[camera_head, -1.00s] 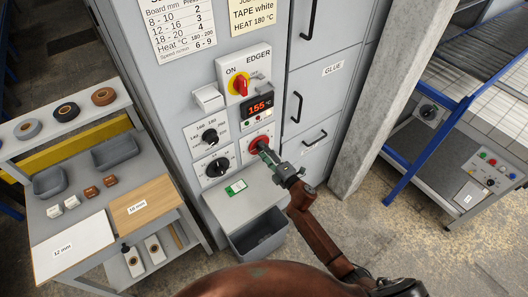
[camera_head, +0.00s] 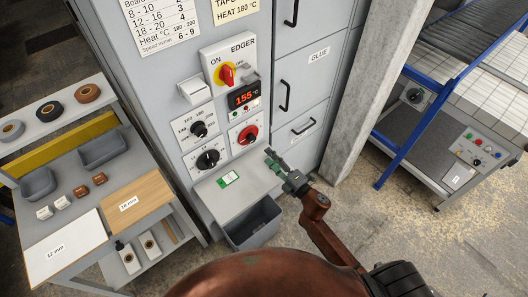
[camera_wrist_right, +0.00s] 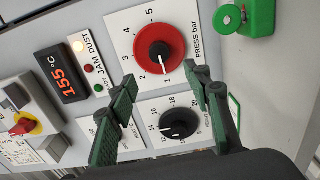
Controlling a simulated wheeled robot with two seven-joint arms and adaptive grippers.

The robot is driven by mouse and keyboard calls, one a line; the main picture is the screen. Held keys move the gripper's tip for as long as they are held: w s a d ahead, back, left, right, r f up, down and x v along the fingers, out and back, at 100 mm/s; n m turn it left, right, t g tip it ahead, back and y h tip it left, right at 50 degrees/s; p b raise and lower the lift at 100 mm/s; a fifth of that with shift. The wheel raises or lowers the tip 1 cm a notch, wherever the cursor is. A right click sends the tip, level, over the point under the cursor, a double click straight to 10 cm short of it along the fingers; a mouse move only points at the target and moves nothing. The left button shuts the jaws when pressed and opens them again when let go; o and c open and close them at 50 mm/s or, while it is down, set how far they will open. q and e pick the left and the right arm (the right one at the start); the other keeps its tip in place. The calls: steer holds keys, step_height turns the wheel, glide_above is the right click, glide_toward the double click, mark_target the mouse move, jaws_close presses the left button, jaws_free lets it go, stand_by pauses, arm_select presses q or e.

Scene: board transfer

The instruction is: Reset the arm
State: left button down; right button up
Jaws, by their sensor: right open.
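My right gripper (camera_head: 275,160) is open and empty, a little in front of the edger cabinet and to the right of its red pressure knob (camera_head: 247,135). In the right wrist view its two green fingers (camera_wrist_right: 160,100) are spread apart, with the red press knob (camera_wrist_right: 159,50) beyond them and clear of them. The pointer of that knob is near 1 to 2. The black board-thickness knob (camera_wrist_right: 180,124) shows between the fingers. My left gripper is not in view.
The edger panel has a red-yellow main switch (camera_head: 226,75) at ON and a display (camera_head: 243,97) reading 155. A grey bin (camera_head: 252,222) hangs below the small shelf. A bench (camera_head: 60,130) with tapes and boards stands left. A conveyor (camera_head: 440,140) is right, past a pillar.

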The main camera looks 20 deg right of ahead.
steer(key=shift+s+d, duration=0.15)
steer(key=shift+s, duration=0.25)
